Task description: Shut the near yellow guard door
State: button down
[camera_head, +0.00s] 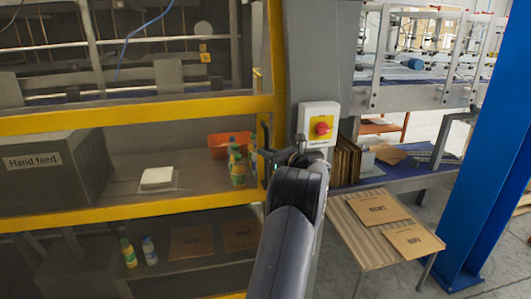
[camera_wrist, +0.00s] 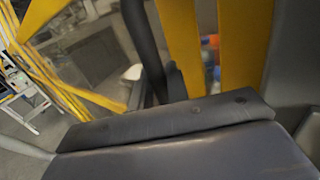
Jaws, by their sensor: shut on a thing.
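The near yellow guard door (camera_head: 140,112) fills the left of the head view, with yellow rails around see-through panels. Its right upright stands close to the grey post; I cannot tell whether a gap is left between them. A dark upright handle (camera_head: 266,136) is on that edge. My gripper (camera_head: 268,156) is at the handle and shut on it, with the fingers mostly hidden by my wrist. In the wrist view the dark handle (camera_wrist: 146,45) rises behind my gripper's body, with yellow frame bars (camera_wrist: 182,45) beyond it.
A grey post carries a red and yellow switch (camera_head: 321,128) right of the handle. Behind the door are bottles (camera_head: 237,168), an orange bin (camera_head: 222,143) and a grey "Hand feed" box (camera_head: 45,165). A slatted table (camera_head: 357,238) with cardboard and a blue column (camera_head: 487,150) stand right.

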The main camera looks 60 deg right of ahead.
jog(key=c, duration=1.5)
grip_release()
jog(key=shift+s+d, duration=0.15)
jog(key=shift+d, duration=0.05)
jog(key=shift+o, duration=0.2)
jog(key=b+v, duration=0.2)
jog(key=v, duration=0.9)
jog(key=shift+b, duration=0.35)
jog(key=shift+r, duration=0.15)
jog(key=a+p+x, duration=0.1)
jog(key=p+x, duration=0.1)
jog(key=x, duration=0.9)
jog(key=shift+w, duration=0.55)
